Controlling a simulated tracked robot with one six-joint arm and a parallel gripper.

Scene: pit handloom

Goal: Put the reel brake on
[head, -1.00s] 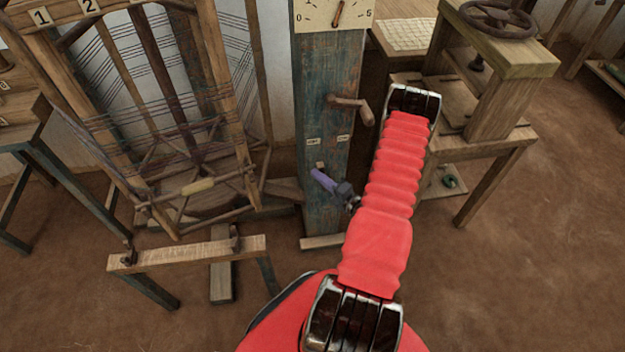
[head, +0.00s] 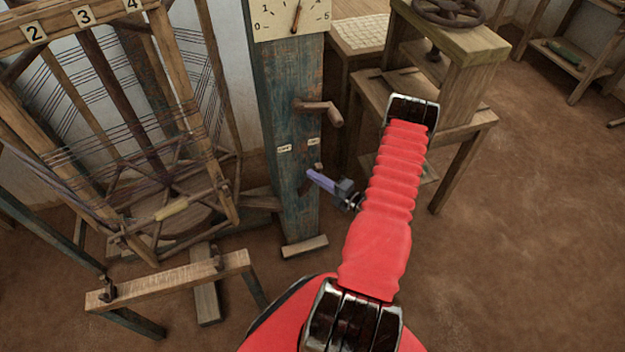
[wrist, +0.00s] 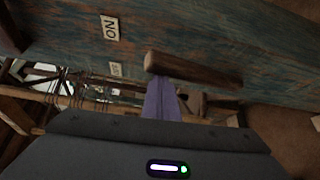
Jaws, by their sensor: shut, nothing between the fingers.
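The reel brake shows in the wrist view as a short wooden lever (wrist: 195,71) on the blue worn post (head: 290,210). An "ON" label (wrist: 110,27) and a second, unreadable label (wrist: 116,69) sit beyond its end. In the head view the two labels show on the post, with the lever's small wooden end (head: 318,166) below the right one. My gripper (head: 312,176) is shut and empty, its purple fingers in front of the post just below the lever end. In the wrist view the fingers (wrist: 160,102) overlap the lever's edge. I cannot tell whether they touch it.
A wooden crank (head: 320,112) juts from the post above the labels, under a dial (head: 292,18). The numbered reel frame (head: 205,120) stands left, a low trestle (head: 170,280) in front of it. A bench with a handwheel (head: 447,12) stands right. Floor at right is clear.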

